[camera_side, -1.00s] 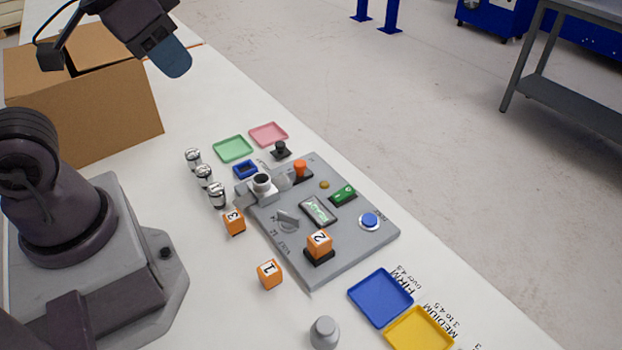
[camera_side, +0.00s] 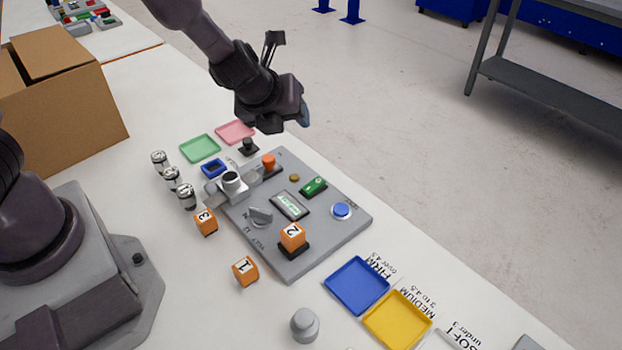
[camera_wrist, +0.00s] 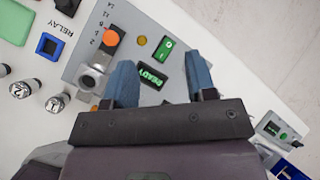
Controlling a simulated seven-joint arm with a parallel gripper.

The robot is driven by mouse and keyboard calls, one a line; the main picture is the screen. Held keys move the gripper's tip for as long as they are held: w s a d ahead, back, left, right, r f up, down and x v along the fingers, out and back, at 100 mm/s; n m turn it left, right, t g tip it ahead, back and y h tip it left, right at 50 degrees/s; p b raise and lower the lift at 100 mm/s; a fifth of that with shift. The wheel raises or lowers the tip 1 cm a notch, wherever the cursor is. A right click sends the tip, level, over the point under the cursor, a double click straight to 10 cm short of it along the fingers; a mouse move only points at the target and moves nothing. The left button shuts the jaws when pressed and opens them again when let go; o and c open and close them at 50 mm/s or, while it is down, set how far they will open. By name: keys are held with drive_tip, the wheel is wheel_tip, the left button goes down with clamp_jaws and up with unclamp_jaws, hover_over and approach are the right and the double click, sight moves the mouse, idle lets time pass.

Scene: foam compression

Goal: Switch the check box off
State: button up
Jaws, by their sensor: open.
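The grey panel (camera_side: 330,241) lies on the white table, with a green rocker switch (camera_side: 313,186) near its far-right edge. The wrist view shows this green switch (camera_wrist: 164,50) with white marks, and a display (camera_wrist: 152,77) reading READY in green. I cannot tell for certain which unit is the check box. A small grey unit (camera_wrist: 275,130) with a dark face and green part also shows at the wrist view's right edge. My gripper (camera_side: 304,112) is above the panel's far end. In the wrist view its blue fingers (camera_wrist: 160,60) are apart, with nothing held; the switch appears between and beyond them.
The panel also bears an orange knob (camera_side: 268,162), a blue button (camera_side: 341,210) and an orange cube marked 2 (camera_side: 292,236). Orange cubes 1 (camera_side: 245,270) and 3 (camera_side: 206,222) stand beside it. Blue (camera_side: 357,285) and yellow (camera_side: 397,319) trays lie nearer. A cardboard box (camera_side: 75,110) stands back left.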

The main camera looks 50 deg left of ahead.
wheel_tip(320, 180, down, 2)
drive_tip(key=d+m, duration=0.1)
drive_tip(key=m, duration=0.3)
drive_tip(key=m+g+h, duration=0.2)
drive_tip(key=m, duration=0.3)
approach(314, 184)
drive_tip(key=x, duration=0.8)
drive_tip(key=shift+f, duration=0.15)
